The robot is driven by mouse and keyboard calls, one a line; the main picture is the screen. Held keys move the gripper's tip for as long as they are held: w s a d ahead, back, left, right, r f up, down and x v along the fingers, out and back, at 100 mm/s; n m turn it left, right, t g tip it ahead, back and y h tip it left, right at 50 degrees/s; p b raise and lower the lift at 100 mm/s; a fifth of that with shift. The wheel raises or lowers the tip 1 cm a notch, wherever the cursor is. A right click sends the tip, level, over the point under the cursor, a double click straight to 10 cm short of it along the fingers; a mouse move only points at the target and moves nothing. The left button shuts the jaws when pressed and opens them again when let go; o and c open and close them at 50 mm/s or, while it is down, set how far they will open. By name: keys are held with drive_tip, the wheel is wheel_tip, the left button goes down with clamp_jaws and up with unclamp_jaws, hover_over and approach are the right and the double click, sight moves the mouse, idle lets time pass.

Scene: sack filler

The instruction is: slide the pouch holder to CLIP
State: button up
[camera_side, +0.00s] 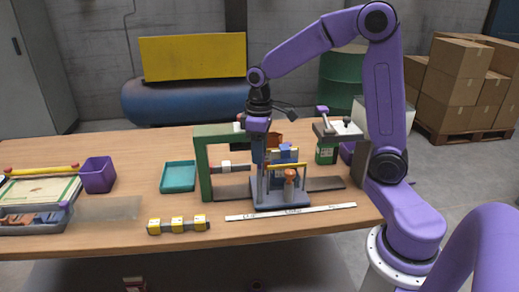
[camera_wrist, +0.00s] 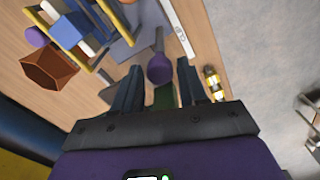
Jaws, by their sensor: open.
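The pouch holder (camera_side: 283,199) is a blue-grey base with upright posts and yellow rails, standing on a dark track (camera_side: 325,184) right of the green frame. Blue and white items sit between its rails; they also show in the wrist view, where a yellow rail (camera_wrist: 90,50) is at upper left. My gripper (camera_side: 258,170) points down at the holder's left side, close to it; contact cannot be told. In the wrist view my gripper (camera_wrist: 160,80) is open, with a purple knob (camera_wrist: 160,69) showing between the fingers.
A green frame (camera_side: 204,170) stands left of the holder. A station with a green container (camera_side: 326,153) stands at back right. An orange-brown cup (camera_wrist: 50,72) is near the rails.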

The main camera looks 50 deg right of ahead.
drive_tip(key=shift+c, duration=0.2)
clamp_jaws()
drive_tip(key=w+a, duration=0.8)
drive_tip(key=w, duration=0.1)
drive_tip(key=shift+a, duration=0.4)
drive_tip(key=shift+r, duration=0.1)
drive_tip(key=shift+o, duration=0.2)
unclamp_jaws()
drive_tip(key=shift+s, duration=0.1)
wheel_tip(320, 180, up, 17)
drive_tip(key=shift+r, duration=0.15)
idle(0.4)
